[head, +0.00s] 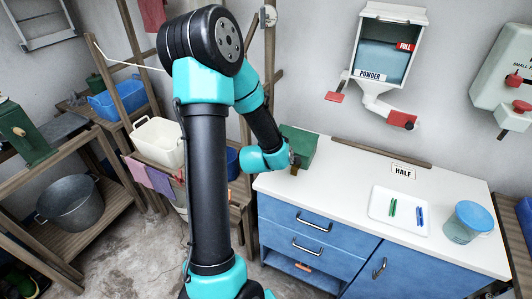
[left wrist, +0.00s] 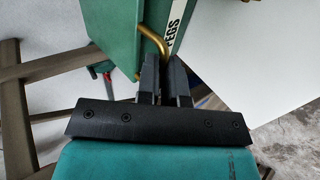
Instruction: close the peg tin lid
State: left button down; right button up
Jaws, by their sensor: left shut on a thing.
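The green peg tin (head: 300,148) stands at the back left of the white worktop, partly hidden by my left arm. In the left wrist view a large green panel of the tin (left wrist: 75,40) fills the upper left, beside a narrower green face with a white PEGS label (left wrist: 174,25). A bent brass handle (left wrist: 153,38) comes off the green metal. My left gripper (head: 293,162) is at the tin's front; in the left wrist view its fingers (left wrist: 164,62) are shut on the brass handle. I cannot tell how far the lid stands open. My right gripper is not in view.
On the white worktop (head: 340,190) are a white tray (head: 385,213) with green and blue pegs and a blue-lidded tub (head: 468,222). A powder dispenser (head: 385,50) hangs above. The worktop right of the tin is clear.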

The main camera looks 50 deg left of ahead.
pick_arm(q)
jog(key=shift+w+d+f, duration=0.1)
jog(key=shift+d+f, duration=0.05)
jog(key=shift+d, duration=0.05)
jog(key=c, duration=1.2)
grip_release()
jog(key=shift+c, duration=0.2)
